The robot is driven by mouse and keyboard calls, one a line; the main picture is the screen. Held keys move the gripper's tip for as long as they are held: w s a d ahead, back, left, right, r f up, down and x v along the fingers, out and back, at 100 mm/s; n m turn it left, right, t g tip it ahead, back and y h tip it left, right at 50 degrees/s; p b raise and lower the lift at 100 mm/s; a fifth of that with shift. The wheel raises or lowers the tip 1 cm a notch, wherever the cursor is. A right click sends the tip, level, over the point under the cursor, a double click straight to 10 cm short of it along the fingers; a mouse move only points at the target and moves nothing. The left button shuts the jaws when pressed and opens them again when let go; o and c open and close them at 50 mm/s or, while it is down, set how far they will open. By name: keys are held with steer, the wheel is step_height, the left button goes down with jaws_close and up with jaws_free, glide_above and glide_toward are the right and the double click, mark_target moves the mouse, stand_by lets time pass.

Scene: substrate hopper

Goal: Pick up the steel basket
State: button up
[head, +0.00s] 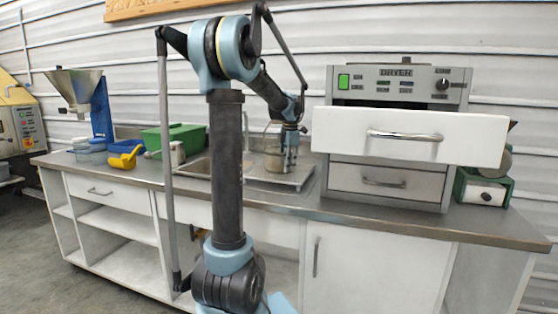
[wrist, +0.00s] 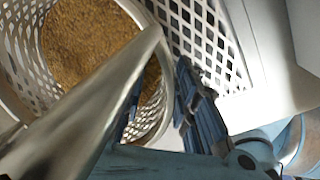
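The steel basket (wrist: 22,50) has perforated walls and a round rim, and it holds brown granules (wrist: 85,40). In the head view the basket (head: 273,158) stands on the counter's sink area, partly hidden by my gripper (head: 290,163). In the wrist view my gripper (wrist: 163,105) is down at the basket's right-hand rim. One dark finger is outside the rim, and a sliver of the other shows on the inner side. The fingers look apart, with the rim between them. A broad, shiny metal strip crosses the basket close to the camera and hides part of it.
A dryer (head: 395,85) with an open upper drawer (head: 410,135) stands right of my gripper. The basket is by a metal drainer (head: 290,178). Left are a green bin (head: 185,138), a yellow scoop (head: 125,160) and a hopper (head: 75,85). A green-and-white device (head: 485,188) is far right.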

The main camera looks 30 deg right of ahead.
jaws_close()
steer(key=shift+r, duration=0.15)
steer(key=shift+w+a+r, duration=0.15)
steer(key=shift+w+r, duration=0.05)
steer(key=shift+r, duration=0.35)
step_height(320, 180, up, 6)
steer(key=w+a, duration=1.2)
steer(key=w, duration=0.3)
steer(key=shift+a+f, duration=0.15)
steer(key=shift+a, duration=0.2)
steer(key=shift+s, duration=0.1)
